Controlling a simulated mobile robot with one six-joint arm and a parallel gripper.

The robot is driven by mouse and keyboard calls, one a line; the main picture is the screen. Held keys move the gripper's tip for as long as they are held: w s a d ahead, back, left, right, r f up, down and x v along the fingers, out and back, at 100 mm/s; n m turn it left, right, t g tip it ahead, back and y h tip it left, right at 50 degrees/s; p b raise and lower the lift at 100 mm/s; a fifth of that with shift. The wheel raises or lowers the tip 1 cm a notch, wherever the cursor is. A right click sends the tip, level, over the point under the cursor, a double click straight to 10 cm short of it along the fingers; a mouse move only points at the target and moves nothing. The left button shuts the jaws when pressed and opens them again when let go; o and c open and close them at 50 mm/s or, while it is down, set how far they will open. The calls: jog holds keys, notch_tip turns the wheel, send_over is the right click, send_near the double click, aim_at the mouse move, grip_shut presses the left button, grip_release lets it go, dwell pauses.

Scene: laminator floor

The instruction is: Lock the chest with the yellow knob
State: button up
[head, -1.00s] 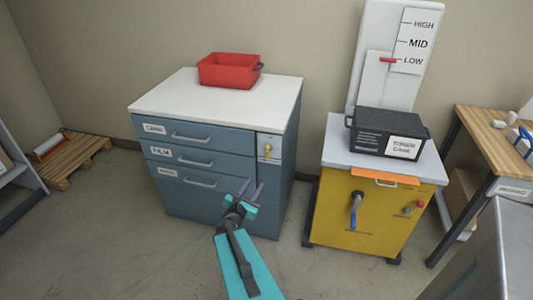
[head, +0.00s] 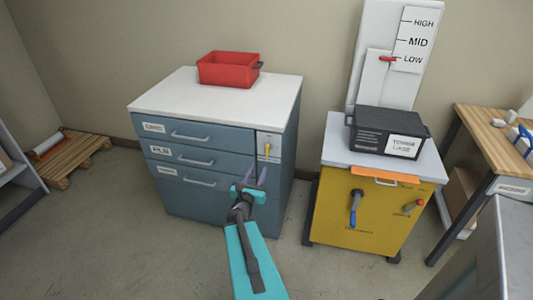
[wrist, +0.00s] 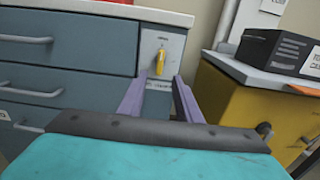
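The chest (head: 220,205) is blue-grey with a white top and three labelled drawers, all of which look shut. Its yellow knob (head: 267,149) sits on a pale plate at the upper right of the front. In the wrist view the yellow knob (wrist: 160,62) hangs roughly upright, just beyond and above my fingertips. My gripper (head: 255,175) is in front of the chest, below the knob. Its two purple fingers stand apart with nothing between them, and they do not touch the knob.
A red bin (head: 229,70) stands on the chest top. To the right is a yellow cabinet (head: 340,205) with a blue-handled lever (head: 354,208) and a black toner case (head: 388,132) on top. A wooden workbench (head: 490,135) stands far right.

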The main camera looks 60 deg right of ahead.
jog(key=shift+d+f, duration=0.1)
jog(key=shift+d, duration=0.05)
jog(key=b, duration=1)
send_near(266, 151)
jog(key=d, duration=0.1)
jog(key=shift+p+x, duration=0.45)
jog(key=shift+x, duration=3.75)
jog(key=shift+a, duration=0.1)
grip_shut()
jog(key=shift+w, duration=0.15)
